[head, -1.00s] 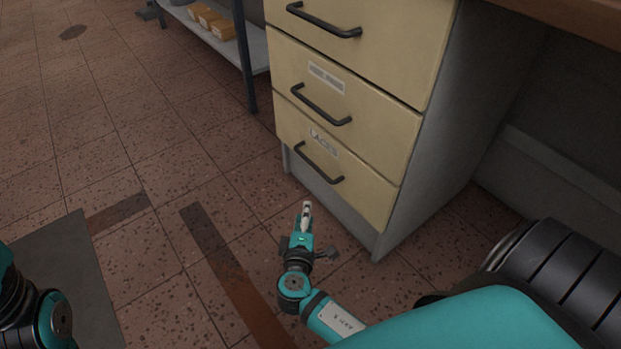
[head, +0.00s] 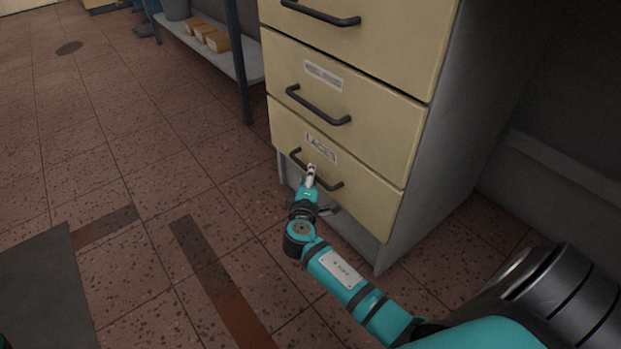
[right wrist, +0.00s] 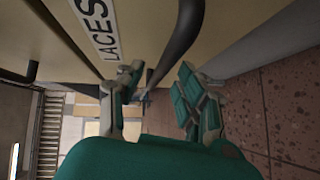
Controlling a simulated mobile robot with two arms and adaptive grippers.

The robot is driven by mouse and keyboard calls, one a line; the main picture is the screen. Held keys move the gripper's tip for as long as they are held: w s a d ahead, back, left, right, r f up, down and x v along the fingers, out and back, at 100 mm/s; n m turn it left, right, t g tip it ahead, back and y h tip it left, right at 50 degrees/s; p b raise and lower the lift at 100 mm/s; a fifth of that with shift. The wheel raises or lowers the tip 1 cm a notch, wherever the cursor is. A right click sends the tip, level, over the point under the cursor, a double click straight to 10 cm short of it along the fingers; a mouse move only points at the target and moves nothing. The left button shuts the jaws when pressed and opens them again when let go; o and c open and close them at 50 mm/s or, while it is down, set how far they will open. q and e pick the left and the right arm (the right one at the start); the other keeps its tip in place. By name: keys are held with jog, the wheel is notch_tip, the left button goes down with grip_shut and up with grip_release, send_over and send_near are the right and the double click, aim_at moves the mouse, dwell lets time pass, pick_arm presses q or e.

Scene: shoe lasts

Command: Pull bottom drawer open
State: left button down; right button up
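The cream bottom drawer (head: 365,196) has a label reading LACES and is closed, flush with the cabinet front. Its dark bar handle (head: 327,184) is partly hidden by my right gripper (head: 311,172), which reaches it from the front. In the right wrist view, the handle (right wrist: 180,50) runs down between the two fingers of the right gripper (right wrist: 158,92). The fingers stand apart on either side of the bar, with a gap on the right side. The LACES label (right wrist: 98,25) is at the upper left there. My left gripper is not in view.
Two more closed drawers, the middle one (head: 375,125) and the upper one (head: 400,40), sit above with similar handles. A shelf (head: 205,45) with several orange-brown boxes stands left of the cabinet. The tiled floor (head: 150,180) in front is clear, with a grey mat (head: 40,290) at lower left.

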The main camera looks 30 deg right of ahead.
jog(key=shift+b+x, duration=0.3)
jog(key=shift+x, duration=0.95)
grip_shut()
